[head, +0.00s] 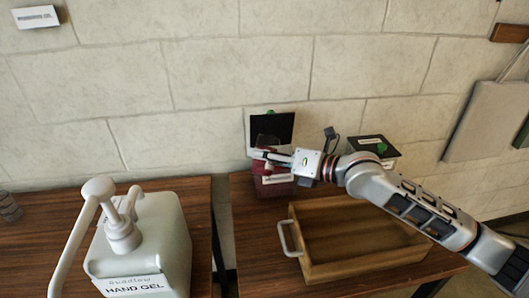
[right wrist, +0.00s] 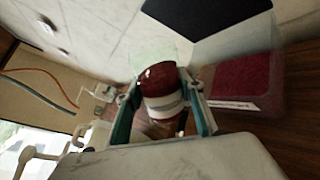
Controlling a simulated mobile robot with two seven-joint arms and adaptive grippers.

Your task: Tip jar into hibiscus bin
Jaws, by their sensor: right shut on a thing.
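My right gripper (head: 262,155) is shut on a jar (right wrist: 160,80), holding it by its sides between the two fingers. In the right wrist view the jar has dark red contents and a pale band. In the head view the jar is small and partly hidden by the gripper. A clear bin with dark red contents (right wrist: 238,80) and a white label stands beside the jar in the wrist view. In the head view this bin (head: 277,188) is just below the gripper, its dark lid panel (head: 272,127) raised behind. The label is too small to read. My left gripper is not in view.
A second bin with a dark lid and green mark (head: 377,147) stands to the right, partly behind my arm. An empty wooden tray (head: 350,272) with a metal handle lies in front. A large hand gel pump bottle (head: 145,240) stands on the left table, across a gap.

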